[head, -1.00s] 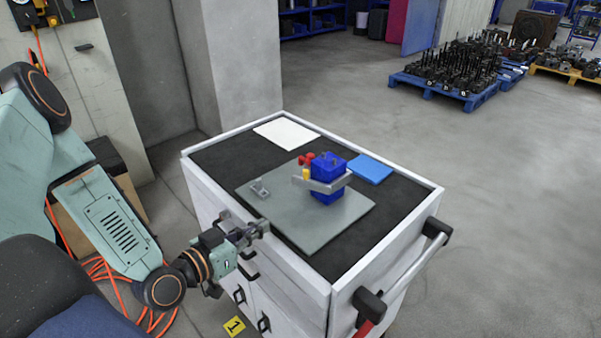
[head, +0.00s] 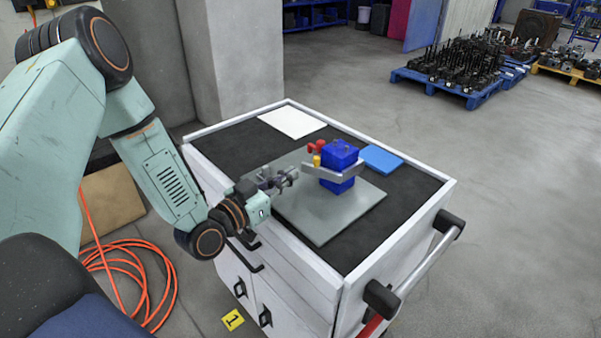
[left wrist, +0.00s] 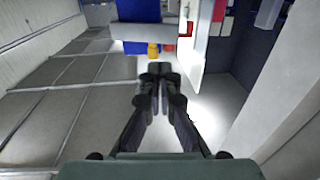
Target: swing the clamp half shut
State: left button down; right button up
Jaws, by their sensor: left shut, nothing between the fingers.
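The clamp is a grey bar (head: 347,171) that lies across the front of a blue block (head: 341,157) on a grey plate (head: 325,224). A yellow piece (head: 316,161) and red knobs (head: 313,147) sit by the bar's left end. My left gripper (head: 295,174) is shut and empty, just left of the bar's end and above the plate. In the left wrist view its closed fingertips (left wrist: 159,69) point at the yellow piece (left wrist: 153,50), with the grey bar (left wrist: 135,32) beyond. Whether they touch anything I cannot tell. My right gripper is out of view.
The plate lies on the black top of a white cart (head: 405,240). A white sheet (head: 292,123) and a blue pad (head: 381,158) lie at the back. The cart has a handle (head: 422,268) at the right. Orange cable (head: 135,268) lies on the floor.

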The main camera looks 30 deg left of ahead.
aim_at(316, 162)
pick_arm(q)
jog(key=w+d, duration=0.2)
jog(key=w, duration=0.1)
jog(key=shift+w+d+r, duration=0.1)
jog(key=shift+d+r, duration=0.2)
jog(key=shift+d, duration=0.1)
jog(key=shift+w, duration=0.3)
jog(key=shift+w+a+f+b, duration=0.2)
jog(key=shift+w+a+b, duration=0.1)
jog(key=shift+a, duration=0.35)
jog(key=shift+d+r, duration=0.2)
jog(key=shift+d, duration=0.35)
jog(key=w+a, duration=0.1)
jog(key=w, duration=0.1)
jog(key=shift+w+a+f, duration=0.2)
jog(key=shift+w+a, duration=0.1)
jog(key=shift+a, duration=0.1)
jog(key=shift+w+b, duration=0.2)
jog(key=shift+b, duration=0.1)
jog(key=shift+d, duration=0.25)
jog(key=shift+r, duration=0.1)
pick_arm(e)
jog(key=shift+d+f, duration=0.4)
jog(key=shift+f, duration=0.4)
pick_arm(q)
jog(key=shift+s+a, duration=0.15)
jog(key=shift+a, duration=0.05)
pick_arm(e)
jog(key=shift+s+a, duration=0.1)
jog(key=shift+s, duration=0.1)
